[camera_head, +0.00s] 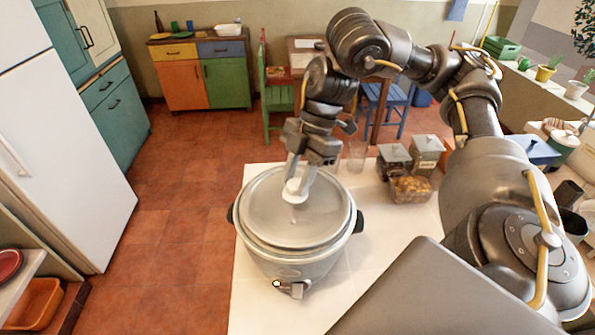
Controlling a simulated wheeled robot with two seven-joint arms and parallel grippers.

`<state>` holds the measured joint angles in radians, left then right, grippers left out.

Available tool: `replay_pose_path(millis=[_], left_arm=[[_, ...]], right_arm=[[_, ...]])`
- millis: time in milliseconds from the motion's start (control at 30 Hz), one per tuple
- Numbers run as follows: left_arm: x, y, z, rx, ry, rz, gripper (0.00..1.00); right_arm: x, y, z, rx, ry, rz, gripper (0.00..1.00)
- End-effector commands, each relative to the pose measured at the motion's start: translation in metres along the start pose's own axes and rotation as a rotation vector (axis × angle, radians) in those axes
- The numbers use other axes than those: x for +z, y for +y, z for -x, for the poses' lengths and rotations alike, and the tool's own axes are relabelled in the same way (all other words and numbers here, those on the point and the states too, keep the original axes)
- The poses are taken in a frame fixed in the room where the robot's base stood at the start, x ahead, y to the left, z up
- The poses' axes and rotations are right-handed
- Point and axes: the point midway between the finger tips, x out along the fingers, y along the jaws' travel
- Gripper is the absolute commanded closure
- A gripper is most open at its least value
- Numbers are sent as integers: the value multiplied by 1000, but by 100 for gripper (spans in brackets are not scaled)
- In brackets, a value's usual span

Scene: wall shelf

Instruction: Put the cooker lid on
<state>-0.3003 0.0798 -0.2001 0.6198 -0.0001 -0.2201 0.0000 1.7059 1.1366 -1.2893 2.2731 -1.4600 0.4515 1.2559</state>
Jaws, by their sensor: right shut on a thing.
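The grey cooker (292,268) stands on the white counter, with dark side handles and a small control at its front. Its round grey lid (268,218) sits over the cooker's opening; I cannot tell whether it is fully seated or slightly above the rim. My right gripper (297,186) reaches down from above and is shut on the lid's pale knob (293,193). The fingers hide part of the knob. My left gripper is not in view.
Two lidded canisters (425,153) and a clear container of orange-brown food (411,189) stand right of the cooker on the counter (262,305). A clear glass (357,156) is behind it. The counter's left edge is close to the cooker.

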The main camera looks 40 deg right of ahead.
Motion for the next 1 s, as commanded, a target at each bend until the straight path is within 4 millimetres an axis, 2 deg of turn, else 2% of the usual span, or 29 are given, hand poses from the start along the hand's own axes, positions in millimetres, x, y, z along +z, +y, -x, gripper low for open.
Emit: replay_pose_path(millis=[367,400,567,867,1000], left_arm=[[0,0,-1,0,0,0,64],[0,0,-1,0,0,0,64],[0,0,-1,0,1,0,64],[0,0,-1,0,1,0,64],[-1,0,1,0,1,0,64]], right_arm=[[0,0,-1,1,1,1,100],[0,0,-1,1,1,1,65],[1,0,-2,1,1,0,44],[1,0,-1,0,-1,-1,43],[1,1,9,3,-2,0,43]])
